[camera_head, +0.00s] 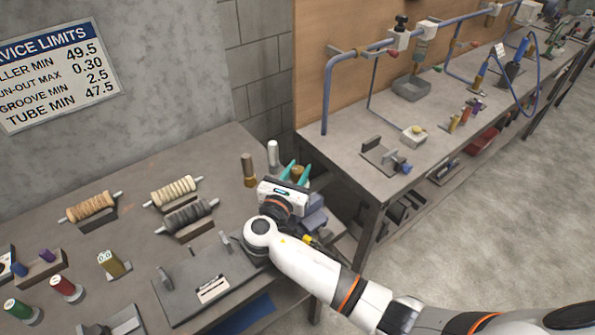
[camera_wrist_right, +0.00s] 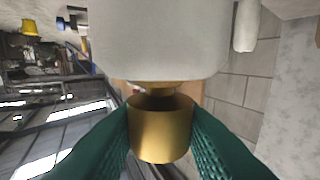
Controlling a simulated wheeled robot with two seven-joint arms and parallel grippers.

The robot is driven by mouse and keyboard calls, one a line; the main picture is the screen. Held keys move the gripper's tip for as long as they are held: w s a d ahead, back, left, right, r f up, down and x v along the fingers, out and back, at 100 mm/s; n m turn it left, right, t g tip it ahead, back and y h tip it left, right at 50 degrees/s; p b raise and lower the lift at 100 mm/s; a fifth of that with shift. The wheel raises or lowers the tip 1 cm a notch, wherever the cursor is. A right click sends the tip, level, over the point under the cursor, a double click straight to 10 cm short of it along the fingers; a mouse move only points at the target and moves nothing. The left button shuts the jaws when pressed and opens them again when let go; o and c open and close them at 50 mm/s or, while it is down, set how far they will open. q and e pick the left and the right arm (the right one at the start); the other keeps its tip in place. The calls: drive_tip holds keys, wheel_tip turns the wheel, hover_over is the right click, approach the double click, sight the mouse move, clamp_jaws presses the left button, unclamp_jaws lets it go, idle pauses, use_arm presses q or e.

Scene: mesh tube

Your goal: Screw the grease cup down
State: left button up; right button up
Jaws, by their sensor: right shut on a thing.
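The grease cup (camera_wrist_right: 160,130) is a short brass cylinder. In the right wrist view its narrower neck meets or overlaps a large pale grey body (camera_wrist_right: 160,40); how far it is screwed in cannot be told. My right gripper (camera_wrist_right: 160,135) has a teal finger on each side of the cup and is shut on it. In the head view the right gripper (camera_head: 295,175) is at the back right corner of the near bench, with a bit of brass between its fingers. The wrist housing hides much of what is below. My left gripper is not in view.
A brown cylinder (camera_head: 249,170) and a white cylinder (camera_head: 273,154) stand just left of the gripper. Several spools (camera_head: 174,191) and a grey plate fixture (camera_head: 205,290) occupy the near bench (camera_head: 140,165). A second bench (camera_head: 345,155) with pipework stands at right.

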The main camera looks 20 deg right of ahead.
drive_tip(key=m+g+h+b, duration=0.1)
drive_tip(key=m+g+h, duration=0.1)
drive_tip(key=g+h, duration=0.1)
drive_tip(key=shift+w+a+f+m, duration=0.1)
drive_tip(key=shift+m, duration=0.3)
drive_tip(key=m+g+h+b, duration=0.1)
drive_tip(key=g, duration=0.1)
drive_tip(key=shift+m+g, duration=0.3)
drive_tip(key=shift+m, duration=0.1)
drive_tip(key=shift+m+g+h+b, duration=0.6)
drive_tip(key=shift+m+g+b, duration=0.4)
drive_tip(key=shift+g, duration=0.6)
drive_tip(key=shift+m+g+h+b, duration=0.6)
drive_tip(key=shift+m+g+b, duration=0.4)
drive_tip(key=shift+g, duration=0.6)
drive_tip(key=o, duration=1)
